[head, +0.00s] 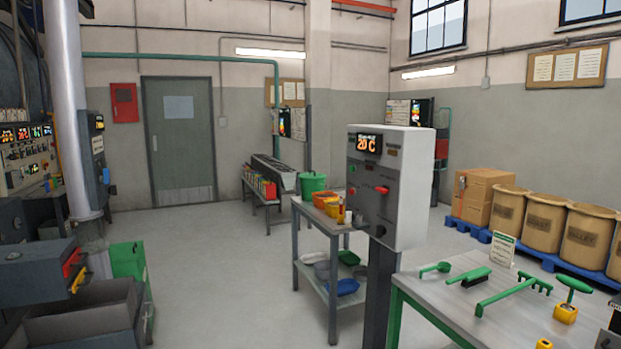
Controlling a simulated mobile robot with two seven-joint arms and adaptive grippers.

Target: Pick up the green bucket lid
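A green bucket (312,187) stands in the middle distance, behind the small grey work table (312,222). Its top looks green, but it is too small to tell whether a lid sits on it. A green rounded item (348,258) lies on the table's lower shelf, partly behind the control post. I cannot tell whether it is a lid or a bowl. Neither of my grippers is clearly in view.
A grey control box (392,185) on a post stands in front of the work table. A green-legged table (440,300) with green tools fills the lower right. Tan barrels (545,222) stand on a blue pallet behind. Open floor (215,270) lies left of centre.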

